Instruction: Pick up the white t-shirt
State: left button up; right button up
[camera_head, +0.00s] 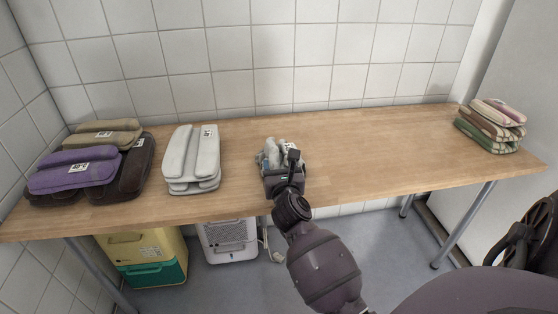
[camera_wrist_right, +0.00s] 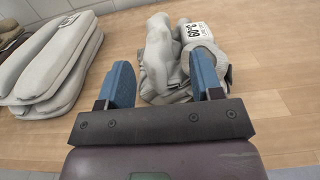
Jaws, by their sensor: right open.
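A small, pale grey-white folded cloth bundle (camera_head: 270,152) with a white tag lies near the middle of the wooden table; it looks like the white t-shirt. It also shows in the right wrist view (camera_wrist_right: 158,50), its tag reading 60°C. My right gripper (camera_head: 282,168) is at the bundle's near side and hides part of it. In the wrist view my right gripper (camera_wrist_right: 162,78) is open, its two blue fingers apart with the bundle's near part between and just beyond them. I cannot tell whether they touch it. My left gripper is not in view.
A white folded stack (camera_head: 190,160) lies left of the bundle. Purple, brown and olive folded cloths (camera_head: 75,175) lie at the far left, a striped stack (camera_head: 490,127) at the far right. The table (camera_head: 385,150) is clear right of the bundle. A tiled wall runs behind.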

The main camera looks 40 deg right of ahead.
aim_at(275, 160)
jog(key=x, duration=0.2)
jog(key=b+x, duration=0.1)
jog(key=x, duration=0.1)
jog(key=shift+w+a+f, duration=0.2)
jog(key=shift+w, duration=0.1)
jog(key=shift+w+d+r+b, duration=0.2)
jog(key=shift+w+d+b, duration=0.1)
jog(key=shift+w+d, duration=0.1)
jog(key=shift+a, duration=0.1)
jog(key=shift+c, duration=0.2)
jog(key=c, duration=1)
